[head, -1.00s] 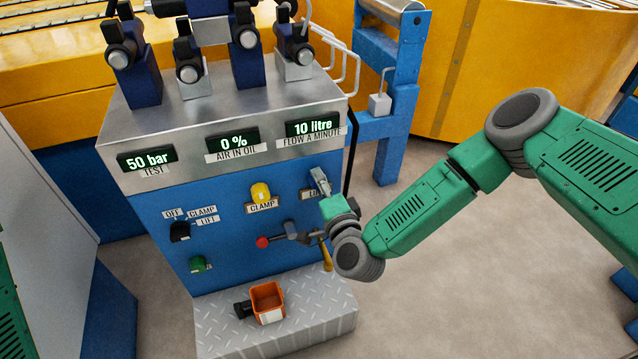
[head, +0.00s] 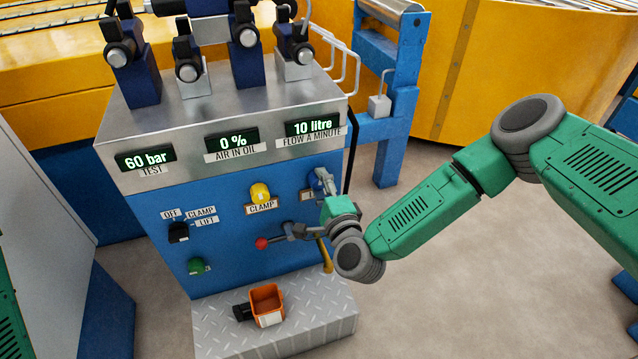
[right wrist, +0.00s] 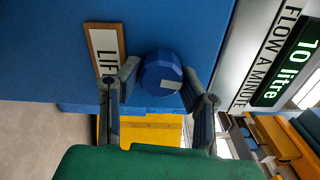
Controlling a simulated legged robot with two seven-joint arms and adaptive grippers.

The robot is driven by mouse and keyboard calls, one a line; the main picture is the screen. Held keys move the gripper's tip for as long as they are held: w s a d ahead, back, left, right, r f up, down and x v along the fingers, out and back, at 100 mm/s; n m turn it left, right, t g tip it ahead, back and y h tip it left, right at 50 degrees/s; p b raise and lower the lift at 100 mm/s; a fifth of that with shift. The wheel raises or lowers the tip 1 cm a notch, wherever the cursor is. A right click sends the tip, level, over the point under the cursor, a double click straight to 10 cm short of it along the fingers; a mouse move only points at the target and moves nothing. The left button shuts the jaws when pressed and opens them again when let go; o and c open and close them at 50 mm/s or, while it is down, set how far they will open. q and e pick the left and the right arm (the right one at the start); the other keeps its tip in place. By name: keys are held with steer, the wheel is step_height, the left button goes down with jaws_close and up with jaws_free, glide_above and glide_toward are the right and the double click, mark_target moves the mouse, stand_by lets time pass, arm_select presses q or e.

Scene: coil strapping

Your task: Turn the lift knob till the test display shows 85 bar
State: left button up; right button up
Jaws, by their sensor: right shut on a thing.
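The test display (head: 147,158) at the upper left of the blue panel reads 60 bar. The lift knob is blue and faceted; it shows in the right wrist view (right wrist: 160,72) beside its partly covered LIFT label (right wrist: 105,52). My left gripper is out of view.
A yellow clamp knob (head: 260,192) sits left of my right gripper. A black selector (head: 179,232) and green knob (head: 198,266) are further left. An orange bin (head: 267,303) stands on the tread-plate step (head: 320,320).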

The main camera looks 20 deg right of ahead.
steer(key=shift+d+f, duration=0.15)
steer(key=shift+d, duration=0.25)
steer(key=o, duration=1.1)
steer(key=s, duration=1.2)
steer(key=shift+d, duration=0.2)
steer(key=shift+f, duration=0.1)
